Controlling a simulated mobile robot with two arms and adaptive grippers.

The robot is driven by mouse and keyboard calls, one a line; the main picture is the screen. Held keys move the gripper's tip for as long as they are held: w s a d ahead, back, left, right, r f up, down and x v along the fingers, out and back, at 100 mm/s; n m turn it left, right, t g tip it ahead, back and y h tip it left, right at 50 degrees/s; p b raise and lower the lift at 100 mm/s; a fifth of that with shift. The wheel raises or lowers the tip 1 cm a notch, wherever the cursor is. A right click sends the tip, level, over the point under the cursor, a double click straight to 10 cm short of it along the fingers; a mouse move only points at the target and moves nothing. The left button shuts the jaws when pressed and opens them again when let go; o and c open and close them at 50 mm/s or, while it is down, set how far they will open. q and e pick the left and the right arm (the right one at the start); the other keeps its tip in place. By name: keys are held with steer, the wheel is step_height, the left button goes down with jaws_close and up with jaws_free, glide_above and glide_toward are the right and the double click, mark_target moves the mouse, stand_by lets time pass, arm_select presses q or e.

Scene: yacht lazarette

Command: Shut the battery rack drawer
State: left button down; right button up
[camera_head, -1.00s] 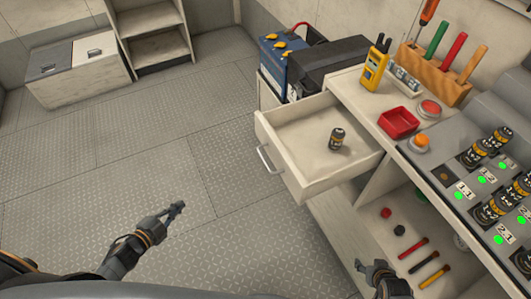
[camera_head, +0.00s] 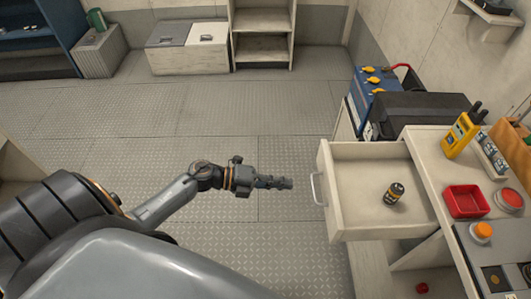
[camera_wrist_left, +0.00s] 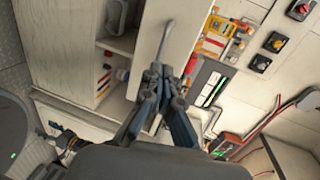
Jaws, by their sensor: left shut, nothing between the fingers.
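The cream battery rack drawer (camera_head: 329,200) stands pulled out from the bench in the head view, with a small dark battery cell (camera_head: 394,193) inside it. Its grey bar handle (camera_head: 317,188) is on the front face, towards the left. My left gripper (camera_head: 289,183) is shut and empty, just left of the handle and pointing at it, with a small gap. In the left wrist view the shut fingers (camera_wrist_left: 163,72) point at a pale panel with a grey bar handle (camera_wrist_left: 165,40). My right gripper is out of view.
The bench top holds a red tray (camera_head: 466,201), an orange button (camera_head: 481,233) and a yellow handheld meter (camera_head: 460,136). A blue battery (camera_head: 371,96) and a black box (camera_head: 422,114) stand behind the drawer. The metal floor left of the drawer is clear.

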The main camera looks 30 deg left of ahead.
arm_select(q)
steer(key=shift+p+x, duration=0.35)
steer(key=shift+x, duration=2.4)
glide_toward(386, 190)
steer(key=w+d, duration=0.1)
steer(key=d, duration=0.1)
steer(key=w+d+r+b, duration=0.1)
steer(key=w+d, duration=0.1)
steer(key=w+d+r+b, duration=0.1)
steer(key=d, duration=0.2)
steer(key=shift+w+r, duration=0.15)
steer(key=shift+w, duration=0.25)
steer(key=shift+w+d, duration=0.35)
steer(key=shift+d, duration=0.2)
steer(key=shift+r+b, duration=0.2)
steer(key=shift+b, duration=0.1)
steer(key=shift+d, duration=0.1)
